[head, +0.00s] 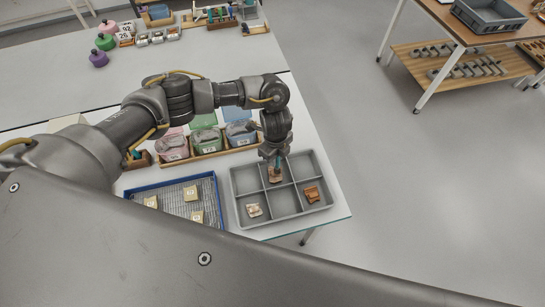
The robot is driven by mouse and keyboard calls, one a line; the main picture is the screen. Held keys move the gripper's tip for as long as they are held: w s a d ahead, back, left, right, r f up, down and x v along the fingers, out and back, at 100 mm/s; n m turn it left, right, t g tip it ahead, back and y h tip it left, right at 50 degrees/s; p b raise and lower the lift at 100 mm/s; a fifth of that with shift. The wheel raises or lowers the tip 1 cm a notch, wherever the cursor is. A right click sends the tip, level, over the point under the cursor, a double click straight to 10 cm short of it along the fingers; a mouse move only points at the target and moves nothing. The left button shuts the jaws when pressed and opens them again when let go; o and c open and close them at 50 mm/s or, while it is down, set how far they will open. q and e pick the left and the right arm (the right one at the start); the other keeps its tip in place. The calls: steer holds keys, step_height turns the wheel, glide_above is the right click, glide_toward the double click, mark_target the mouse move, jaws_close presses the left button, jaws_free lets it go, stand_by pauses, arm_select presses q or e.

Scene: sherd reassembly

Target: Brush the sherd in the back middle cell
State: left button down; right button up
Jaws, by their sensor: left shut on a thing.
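The grey divided tray (241,222) stands near the right end of the white table. In its back middle cell lies a reddish-brown sherd (275,176), partly hidden by my gripper. My left gripper (275,158) points down right above this sherd. It is shut on a slim tool, seemingly the brush, which is mostly hidden; I cannot tell whether its tip touches the sherd. A pale sherd (254,210) lies in the front left cell and an orange-brown sherd (312,194) in the front right cell. My right gripper is out of view.
Left of the tray is a blue-rimmed tray (172,186) with several small tan labelled pieces. Behind stand pink (173,149), green (205,140) and blue (240,134) bins in a wooden holder. The front middle and back right cells look empty.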

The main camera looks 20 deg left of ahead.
arm_select(q)
steer(key=shift+w+d, duration=0.1)
steer(key=shift+d, duration=0.1)
steer(key=shift+s+a+r+p, duration=0.1)
steer(key=shift+s+a+p, duration=0.1)
steer(key=shift+a+p, duration=0.15)
steer(key=shift+s+a, duration=0.25)
steer(key=shift+a, duration=0.3)
steer(key=shift+w+d, duration=0.2)
steer(key=shift+d, duration=0.25)
steer(key=shift+w+d, duration=0.2)
steer(key=shift+d, duration=0.25)
step_height(320, 180, up, 6)
steer(key=p, duration=0.6)
steer(key=shift+a, duration=0.1)
